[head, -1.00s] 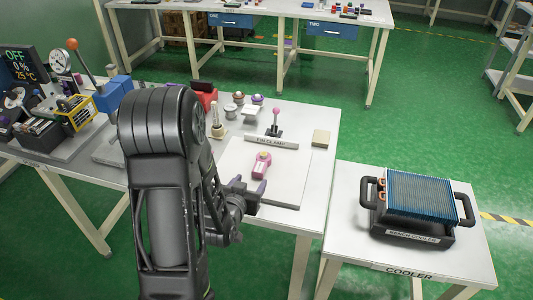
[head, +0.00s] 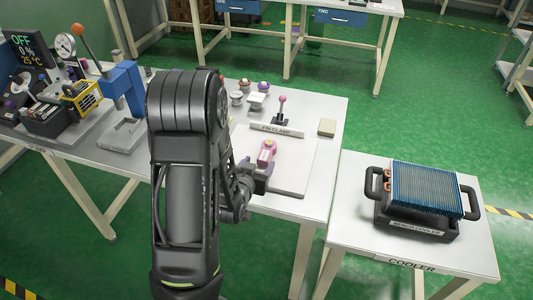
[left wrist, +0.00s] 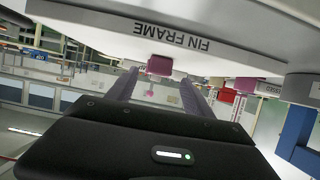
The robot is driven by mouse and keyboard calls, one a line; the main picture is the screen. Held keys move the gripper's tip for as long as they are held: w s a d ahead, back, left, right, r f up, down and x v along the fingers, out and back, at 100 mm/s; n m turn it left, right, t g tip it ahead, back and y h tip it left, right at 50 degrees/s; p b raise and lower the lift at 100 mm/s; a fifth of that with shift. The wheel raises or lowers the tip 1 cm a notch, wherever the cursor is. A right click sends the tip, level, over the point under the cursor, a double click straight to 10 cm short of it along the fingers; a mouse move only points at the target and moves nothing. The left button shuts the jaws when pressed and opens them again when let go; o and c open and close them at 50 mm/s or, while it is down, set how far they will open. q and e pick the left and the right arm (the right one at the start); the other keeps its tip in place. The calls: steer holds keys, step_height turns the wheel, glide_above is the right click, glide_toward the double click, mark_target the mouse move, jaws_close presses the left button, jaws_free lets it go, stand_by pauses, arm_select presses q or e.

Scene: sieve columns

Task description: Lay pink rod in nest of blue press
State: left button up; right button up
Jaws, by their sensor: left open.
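A pink piece (head: 267,151) with a small orange top lies on the pale board; I cannot tell for sure that it is the rod. My left gripper (head: 260,168) is open just in front of it, its fingertips close to its near end. In the left wrist view, which is upside down, the pink piece (left wrist: 160,65) shows beyond and between the open fingers (left wrist: 160,88). The blue press (head: 124,82) stands at the left with an orange-ball lever. Its grey base (head: 120,136) is in view, but the nest is not clear. My right gripper is not in view.
A pin clamp with a pink-knobbed lever (head: 282,100) stands behind the pink piece. Small pedestals with balls (head: 262,87) are at the back. A yellow device (head: 80,99) is left of the press. The bench cooler (head: 425,190) is on a separate table at right.

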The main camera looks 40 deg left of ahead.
mark_target(263, 159)
arm_select(q)
steer(key=shift+w, duration=0.15)
steer(key=p+x, duration=0.1)
steer(key=x, duration=0.4)
steer(key=shift+c, duration=0.3)
jaws_close()
stand_by(0.6)
